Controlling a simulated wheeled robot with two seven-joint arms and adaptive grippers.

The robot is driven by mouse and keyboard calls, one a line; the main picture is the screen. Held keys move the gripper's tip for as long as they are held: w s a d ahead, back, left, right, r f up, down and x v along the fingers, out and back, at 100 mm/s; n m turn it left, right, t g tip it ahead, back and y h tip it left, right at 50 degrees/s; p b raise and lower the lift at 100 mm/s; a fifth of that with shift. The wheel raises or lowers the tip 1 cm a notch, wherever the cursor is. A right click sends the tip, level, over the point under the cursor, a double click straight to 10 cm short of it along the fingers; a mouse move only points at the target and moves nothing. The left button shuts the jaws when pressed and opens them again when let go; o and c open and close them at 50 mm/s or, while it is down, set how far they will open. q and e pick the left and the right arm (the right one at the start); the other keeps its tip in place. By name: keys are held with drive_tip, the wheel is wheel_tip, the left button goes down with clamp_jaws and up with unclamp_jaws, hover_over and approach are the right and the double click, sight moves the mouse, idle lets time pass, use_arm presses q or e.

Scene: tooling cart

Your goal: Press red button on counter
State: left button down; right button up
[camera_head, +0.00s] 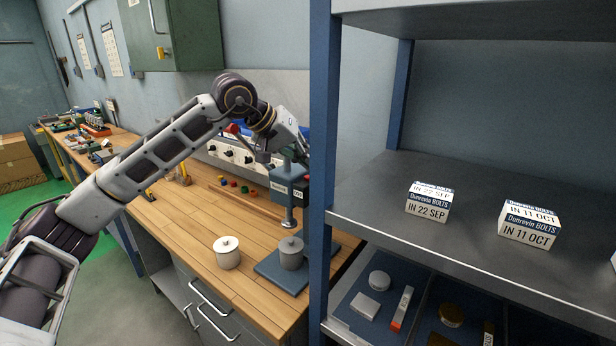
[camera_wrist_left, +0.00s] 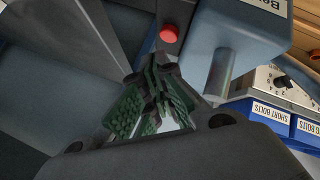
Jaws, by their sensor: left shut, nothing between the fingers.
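A round red button (camera_wrist_left: 169,33) shows in the left wrist view on a dark plate beside the blue-grey head of a bench press (camera_wrist_left: 238,38). My left gripper (camera_wrist_left: 158,92), with green ridged pads, is shut and empty. Its tips lie just below the button in that view and look apart from it, though the depth is unclear. In the head view my left arm reaches over the wooden counter (camera_head: 190,235) to the top of the press (camera_head: 288,184). I cannot make out the button there. My right gripper is out of view.
A blue shelf post (camera_head: 322,140) rises close right of the press. Bolt boxes (camera_head: 429,203) stand on the shelf. The counter front is mostly clear.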

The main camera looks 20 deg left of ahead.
sight(306, 177)
use_arm(q)
drive_tip(key=shift+r+p, duration=0.35)
drive_tip(key=shift+r, duration=0.3)
drive_tip(key=shift+r+p, duration=0.45)
drive_tip(key=shift+r, duration=0.3)
drive_tip(key=shift+r+p, duration=0.6)
drive_tip(key=shift+r, duration=0.3)
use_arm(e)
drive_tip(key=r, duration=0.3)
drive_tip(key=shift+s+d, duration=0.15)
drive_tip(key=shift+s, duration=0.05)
